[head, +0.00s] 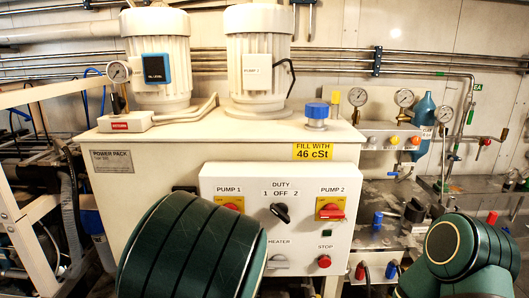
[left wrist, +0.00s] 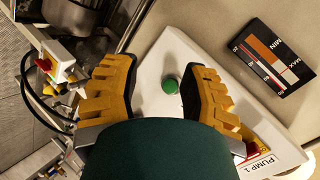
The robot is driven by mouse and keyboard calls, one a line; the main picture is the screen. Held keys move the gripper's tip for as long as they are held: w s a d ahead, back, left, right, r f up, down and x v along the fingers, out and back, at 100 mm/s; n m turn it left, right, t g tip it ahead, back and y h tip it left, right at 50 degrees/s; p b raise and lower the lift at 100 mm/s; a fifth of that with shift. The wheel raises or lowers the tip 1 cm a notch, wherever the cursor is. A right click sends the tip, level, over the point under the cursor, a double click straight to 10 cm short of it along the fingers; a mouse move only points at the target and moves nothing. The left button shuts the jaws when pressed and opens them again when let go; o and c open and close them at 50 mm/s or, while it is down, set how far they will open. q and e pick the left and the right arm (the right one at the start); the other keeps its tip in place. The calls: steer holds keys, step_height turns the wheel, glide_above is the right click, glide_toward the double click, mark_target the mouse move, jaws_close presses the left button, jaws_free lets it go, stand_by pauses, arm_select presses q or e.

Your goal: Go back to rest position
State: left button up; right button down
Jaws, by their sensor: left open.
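My left gripper (left wrist: 163,78) shows in the left wrist view with its yellow-orange fingers spread apart and nothing between them. Past the fingers is the white control panel (left wrist: 163,50), with a round green button (left wrist: 171,85) showing in the gap. I cannot tell how far the fingers are from the panel. In the head view the control panel (head: 307,190) is on the front of the power pack, and my dark green left arm covers its lower left. The left gripper is hidden there. My right arm shows at the lower right; its gripper is out of view.
The panel carries a black duty knob (head: 280,212), a red pump 2 switch (head: 331,212) and a red stop button (head: 324,261). Two pale motors stand on the tank. A valve bench (head: 385,200) with gauges stands at right, and a metal frame (head: 30,240) at left.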

arm_select(q)
steer(key=s+f+n+g, duration=0.6)
steer(key=s+f, duration=0.3)
steer(key=f, duration=0.5)
steer(key=s+d+f+n+g+h, duration=0.4)
steer(key=s+n+h, duration=0.1)
steer(key=s+n, duration=0.3)
steer(key=shift+s+d+f+g, duration=0.3)
steer(key=shift+s+f, duration=0.1)
steer(key=shift+s, duration=0.25)
